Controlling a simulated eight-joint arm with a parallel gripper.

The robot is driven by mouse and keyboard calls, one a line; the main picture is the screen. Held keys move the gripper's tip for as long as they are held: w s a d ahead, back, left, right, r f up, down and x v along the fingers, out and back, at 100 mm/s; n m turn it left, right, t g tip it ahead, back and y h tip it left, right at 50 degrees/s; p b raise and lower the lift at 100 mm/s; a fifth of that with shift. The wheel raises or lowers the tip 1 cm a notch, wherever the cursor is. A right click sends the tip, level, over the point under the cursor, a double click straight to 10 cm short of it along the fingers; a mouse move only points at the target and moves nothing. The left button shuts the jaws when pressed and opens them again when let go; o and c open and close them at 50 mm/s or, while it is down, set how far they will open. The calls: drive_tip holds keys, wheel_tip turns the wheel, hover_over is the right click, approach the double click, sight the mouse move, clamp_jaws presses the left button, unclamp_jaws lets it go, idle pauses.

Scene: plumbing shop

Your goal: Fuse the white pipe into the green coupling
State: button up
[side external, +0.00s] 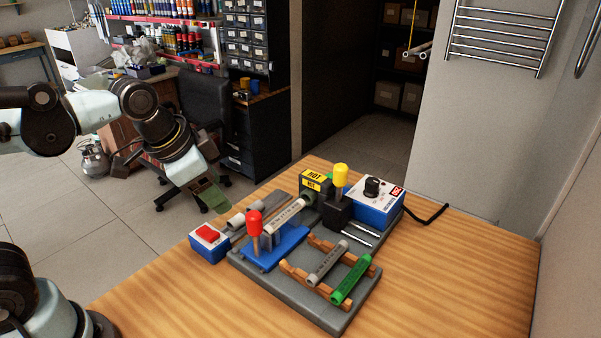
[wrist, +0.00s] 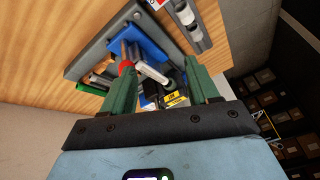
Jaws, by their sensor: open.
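The white pipe (side external: 286,215) with printed text lies in a blue clamp (side external: 268,247) with a red knob (side external: 254,224). Its far end is near the black block with the yellow HOT label (side external: 315,180); whether they touch is unclear. A green cylinder with printed text (side external: 350,281), possibly the coupling, lies on a wooden rack (side external: 300,273) at the front right. My gripper (side external: 208,197) is open and empty, above and left of the bench fixture. In the wrist view, the white pipe (wrist: 153,73) shows between my green fingers (wrist: 161,82), beyond them.
A grey printed cylinder (side external: 327,263) lies beside the green one. A red-button box (side external: 208,242) stands left of the grey baseplate (side external: 325,313). A yellow-knobbed lever (side external: 341,176) and a blue-and-white dial box (side external: 376,202) stand at the back. The bench's front right is clear.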

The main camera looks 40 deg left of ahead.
sight(253, 214)
drive_tip(key=d+r+m+g, duration=0.1)
drive_tip(key=m, duration=0.2)
drive_tip(key=w+d+m+g, duration=0.1)
drive_tip(key=d+m, duration=0.1)
drive_tip(key=m, duration=0.1)
drive_tip(key=w+d+r+m+g, duration=0.1)
drive_tip(key=d+m+g, duration=0.1)
drive_tip(key=m, duration=0.1)
drive_tip(key=shift+w+r+m, duration=0.2)
drive_tip(key=shift+r+m, duration=0.15)
drive_tip(key=shift+m, duration=0.05)
drive_tip(key=m, duration=0.1)
drive_tip(key=d+m+g, duration=0.1)
drive_tip(key=shift+w+d+r+m, duration=0.15)
drive_tip(key=shift+d+m, duration=0.05)
drive_tip(key=shift+m, duration=0.2)
drive_tip(key=shift+f, duration=4.45)
drive_tip(key=shift+c, duration=0.2)
